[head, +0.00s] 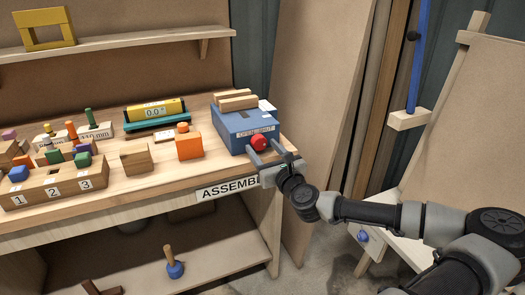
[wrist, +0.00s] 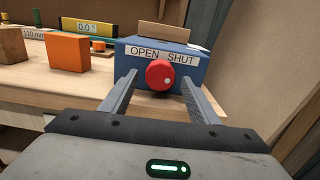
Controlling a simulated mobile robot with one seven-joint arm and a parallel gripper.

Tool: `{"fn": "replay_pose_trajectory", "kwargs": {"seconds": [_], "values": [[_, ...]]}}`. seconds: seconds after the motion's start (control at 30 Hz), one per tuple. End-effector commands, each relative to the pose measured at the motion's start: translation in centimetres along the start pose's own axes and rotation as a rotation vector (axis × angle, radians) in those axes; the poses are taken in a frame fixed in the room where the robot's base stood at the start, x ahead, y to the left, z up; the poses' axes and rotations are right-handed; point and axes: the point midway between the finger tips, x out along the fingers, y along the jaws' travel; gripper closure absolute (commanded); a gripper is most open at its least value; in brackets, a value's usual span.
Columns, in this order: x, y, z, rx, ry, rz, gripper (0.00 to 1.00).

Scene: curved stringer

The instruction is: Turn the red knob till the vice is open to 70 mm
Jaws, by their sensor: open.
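The vice is a blue box (head: 232,124) with two wooden jaws (head: 237,100) on top, at the right end of the bench. Its front label (wrist: 162,53) reads OPEN on the left and SHUT on the right. The red knob (head: 259,143) is on its front face; in the wrist view the knob (wrist: 160,74) shows a pale dot at its lower right. My gripper (head: 268,148) is open, its fingers on either side of the knob, with gaps visible between fingers and knob in the wrist view. The jaw opening cannot be read.
On the bench (head: 112,175) to the left are an orange block (head: 189,146), a wooden block (head: 135,158), a yellow gauge reading 0.0° (head: 155,110) and a numbered block with coloured pegs (head: 58,188). A leaning board stands right of the bench.

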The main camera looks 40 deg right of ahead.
Motion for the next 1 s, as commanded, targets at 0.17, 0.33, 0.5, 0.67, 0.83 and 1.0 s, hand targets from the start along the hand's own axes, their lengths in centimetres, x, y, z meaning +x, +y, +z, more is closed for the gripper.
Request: {"fn": "replay_pose_trajectory", "kwargs": {"seconds": [0.17,0.33,0.5,0.67,0.83,1.0], "values": [[0.92,0.04,0.00,0.000,0.000,0.000,0.45],[0.96,0.02,0.02,0.001,0.000,0.000,0.45],[0.94,0.02,0.01,0.000,0.000,0.000,0.60],[0.92,0.02,0.00,0.000,0.000,0.000,0.86],[0.92,0.02,0.00,-0.007,0.000,0.000,0.86],[0.92,0.01,0.01,-0.050,0.001,0.000,0.86]]}}
